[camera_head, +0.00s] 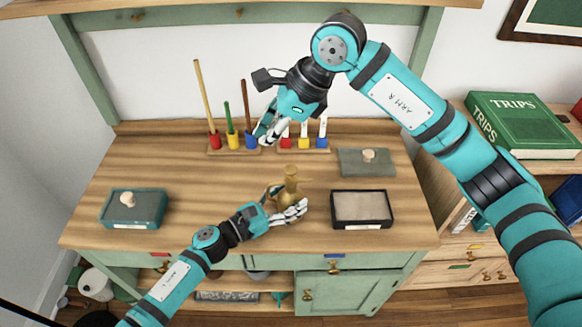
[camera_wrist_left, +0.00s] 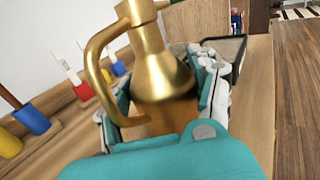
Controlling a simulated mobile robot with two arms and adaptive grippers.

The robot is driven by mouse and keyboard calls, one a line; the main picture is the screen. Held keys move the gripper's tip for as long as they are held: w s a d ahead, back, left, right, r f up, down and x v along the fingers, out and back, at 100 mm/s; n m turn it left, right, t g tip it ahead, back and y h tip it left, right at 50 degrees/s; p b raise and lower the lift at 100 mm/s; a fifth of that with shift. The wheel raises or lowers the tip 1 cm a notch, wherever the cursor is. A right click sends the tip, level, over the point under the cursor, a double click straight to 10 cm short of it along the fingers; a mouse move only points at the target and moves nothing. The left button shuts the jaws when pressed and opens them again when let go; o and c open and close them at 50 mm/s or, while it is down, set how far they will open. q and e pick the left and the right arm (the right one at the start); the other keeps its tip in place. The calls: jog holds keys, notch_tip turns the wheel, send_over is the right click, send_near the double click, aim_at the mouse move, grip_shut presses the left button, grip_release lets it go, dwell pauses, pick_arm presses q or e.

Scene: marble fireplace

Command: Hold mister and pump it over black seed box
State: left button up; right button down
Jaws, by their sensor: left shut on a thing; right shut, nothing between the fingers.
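The brass mister (camera_head: 290,190) stands upright near the front middle of the wooden bench. My left gripper (camera_head: 288,206) is shut on it, with fingers on both sides of its body. The left wrist view shows the mister's round body and curved handle (camera_wrist_left: 154,65) close up between the fingers (camera_wrist_left: 165,110). The black seed box (camera_head: 361,209) sits just right of the mister, with a pale brown fill. Part of its dark edge shows in the left wrist view (camera_wrist_left: 238,55). My right gripper (camera_head: 267,138) is shut and empty, above the back of the bench.
A teal box with a knobbed lid (camera_head: 132,208) sits at the left. A grey-green lid with a knob (camera_head: 367,162) lies behind the black box. Racks with coloured tools (camera_head: 234,143) (camera_head: 304,143) stand at the back. The bench's left middle is clear.

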aim_at(293, 166)
jog(key=d+m+t, duration=0.1)
jog(key=m, duration=0.3)
jog(key=w+d+r+m+y, duration=0.1)
jog(key=d+m, duration=0.1)
jog(key=m, duration=0.3)
jog(key=w+d+m+t+y, duration=0.1)
jog(key=m, duration=0.3)
jog(key=shift+w+d+r+m+t, duration=0.15)
jog(key=shift+d+r+m+t, duration=0.15)
jog(key=shift+m, duration=0.1)
jog(key=shift+f, duration=0.1)
jog(key=shift+f, duration=4.3)
jog(key=shift+f, duration=0.1)
jog(key=shift+f, duration=0.35)
